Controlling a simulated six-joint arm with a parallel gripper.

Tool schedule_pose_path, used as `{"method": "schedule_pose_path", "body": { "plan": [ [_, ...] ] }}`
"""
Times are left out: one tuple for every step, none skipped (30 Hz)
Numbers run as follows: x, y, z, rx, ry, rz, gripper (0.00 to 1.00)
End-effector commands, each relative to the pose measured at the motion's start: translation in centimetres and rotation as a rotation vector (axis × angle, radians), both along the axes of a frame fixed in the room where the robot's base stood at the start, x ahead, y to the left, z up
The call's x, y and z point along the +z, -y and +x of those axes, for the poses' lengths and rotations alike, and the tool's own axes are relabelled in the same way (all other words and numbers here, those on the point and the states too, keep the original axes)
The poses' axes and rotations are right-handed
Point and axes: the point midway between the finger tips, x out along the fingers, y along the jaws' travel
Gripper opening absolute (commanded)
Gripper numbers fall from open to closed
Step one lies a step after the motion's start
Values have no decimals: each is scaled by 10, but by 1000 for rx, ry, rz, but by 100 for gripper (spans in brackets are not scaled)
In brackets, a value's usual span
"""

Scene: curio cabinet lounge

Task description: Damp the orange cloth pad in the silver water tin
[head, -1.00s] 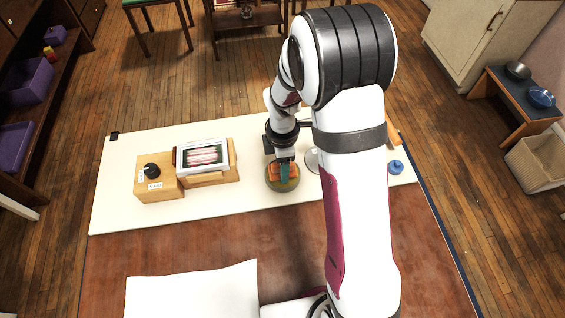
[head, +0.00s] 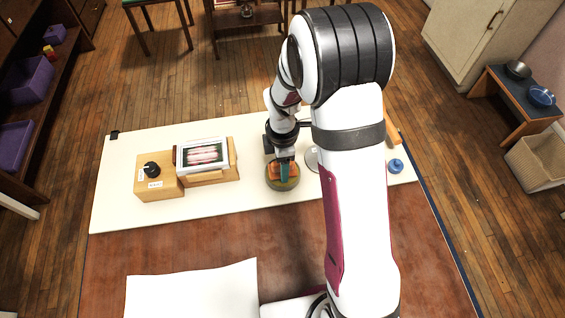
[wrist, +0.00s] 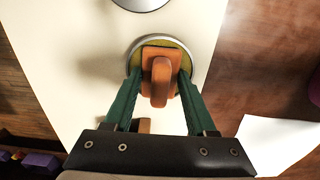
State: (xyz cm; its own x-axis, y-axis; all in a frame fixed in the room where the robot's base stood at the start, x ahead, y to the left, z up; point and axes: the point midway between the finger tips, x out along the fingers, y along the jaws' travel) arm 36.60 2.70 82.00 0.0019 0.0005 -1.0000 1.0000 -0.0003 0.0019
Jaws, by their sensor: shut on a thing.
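The orange cloth pad (wrist: 158,65) has a raised orange grip. It sits at a round tin with a greyish rim and olive-yellow inside (wrist: 133,47); whether it touches the inside cannot be told. The pad (head: 272,171) and olive tin (head: 283,187) also show in the head view. My gripper (wrist: 160,78) is shut on the pad, with a green finger on either side. In the head view my gripper (head: 284,172) points down at the tin. A silver round thing, likely the water tin (head: 312,160), is partly hidden by my arm; its edge shows in the wrist view (wrist: 142,3).
A wooden box with a black knob (head: 152,171) and a stand with a framed picture (head: 203,156) are left on the cream mat (head: 120,213). A blue knobbed thing (head: 396,166) and an orange-brown block (head: 393,136) are at the right. The mat's front left is clear.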

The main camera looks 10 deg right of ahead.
Motion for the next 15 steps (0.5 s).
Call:
{"method": "schedule_pose_path", "body": {
  "plan": [
    [-1, 0, 0, 2, -2, 0, 12],
    [-1, 0, 0, 2, -2, 0, 12],
    [-1, 0, 0, 2, -2, 0, 12],
    [-1, 0, 0, 2, -1, 0, 12],
    [1, 0, 0, 1, -1, 0, 12],
    [4, 0, 0, 1, -1, 0, 12],
    [8, 0, 0, 1, 0, 0, 12],
    [12, 0, 0, 1, 1, 0, 12],
    [16, 0, 0, 1, 1, 0, 12],
    [20, 0, 0, 2, 1, 0, 12],
    [23, 0, 0, 1, 1, 0, 12],
    [28, 0, 0, 1, 2, 0, 12],
    [31, 0, 0, 1, 1, 0, 12],
    [35, 0, 0, 1, 1, 0, 12],
    [39, 0, 0, 1, 2, 0, 12]
  ]
}}
